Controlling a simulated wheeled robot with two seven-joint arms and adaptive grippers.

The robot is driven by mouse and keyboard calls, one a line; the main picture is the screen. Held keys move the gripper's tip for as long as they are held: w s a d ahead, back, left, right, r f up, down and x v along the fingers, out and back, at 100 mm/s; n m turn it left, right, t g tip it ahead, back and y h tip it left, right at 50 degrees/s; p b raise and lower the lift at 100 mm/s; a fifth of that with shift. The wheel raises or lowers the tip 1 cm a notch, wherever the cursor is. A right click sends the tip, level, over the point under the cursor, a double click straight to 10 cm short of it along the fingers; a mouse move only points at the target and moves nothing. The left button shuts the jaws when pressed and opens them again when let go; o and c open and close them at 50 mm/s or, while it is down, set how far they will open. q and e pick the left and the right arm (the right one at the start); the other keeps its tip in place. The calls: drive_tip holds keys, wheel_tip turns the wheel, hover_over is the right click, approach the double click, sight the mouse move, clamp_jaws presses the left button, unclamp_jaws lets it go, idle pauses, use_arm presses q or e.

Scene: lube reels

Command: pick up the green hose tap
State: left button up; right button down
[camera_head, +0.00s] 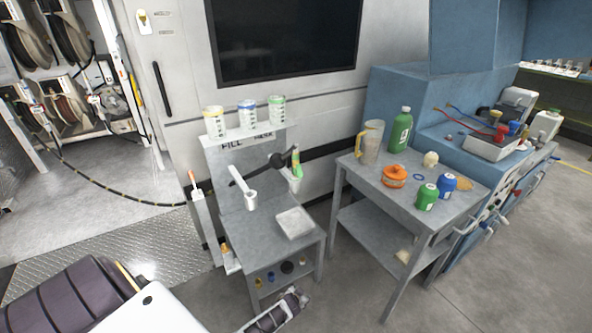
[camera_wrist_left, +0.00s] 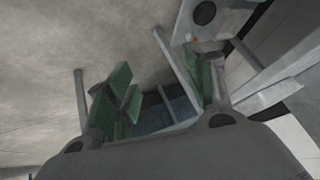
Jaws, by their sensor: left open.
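A slim green piece (camera_head: 297,162), which looks like the green hose tap, stands upright at the right side of the grey fill stand (camera_head: 240,205), above a small pale cup. It is small in the head view, so its fine shape cannot be told. My left gripper (camera_head: 290,306) is low in front of the stand, below its shelf and well apart from the green piece. In the left wrist view, its fingers with green pads (camera_wrist_left: 160,88) are spread with nothing between them. The green piece cannot be made out there. My right gripper is not in view.
Several cups line the stand's top. A grey table (camera_head: 352,172) at right holds bottles, a jug and an orange pot. Floor between stand and table is open.

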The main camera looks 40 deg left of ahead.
use_arm(q)
drive_tip(key=w+a+r+n+t+y+b, duration=0.1)
drive_tip(key=w+a+r+n+t+y, duration=0.15)
drive_tip(key=w+r, duration=0.75)
drive_tip(key=w+a+r+n+t+y, duration=0.1)
drive_tip(key=w+a+r+t, duration=0.15)
drive_tip(key=w+r, duration=0.75)
drive_tip(key=s+a+r+n+y, duration=0.1)
drive_tip(key=a+r+n+y, duration=0.2)
drive_tip(key=r, duration=1.2)
drive_tip(key=s+a+r+n+t+y+b, duration=0.1)
drive_tip(key=a+r+n+y, duration=0.2)
drive_tip(key=r, duration=1.2)
drive_tip(key=shift+a+r, duration=0.35)
drive_tip(key=shift+a, duration=0.2)
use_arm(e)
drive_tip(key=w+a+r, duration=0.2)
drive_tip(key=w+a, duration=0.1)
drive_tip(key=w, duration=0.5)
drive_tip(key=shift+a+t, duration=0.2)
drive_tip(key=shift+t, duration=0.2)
use_arm(q)
drive_tip(key=shift+w+r, duration=0.1)
drive_tip(key=shift+w, duration=0.05)
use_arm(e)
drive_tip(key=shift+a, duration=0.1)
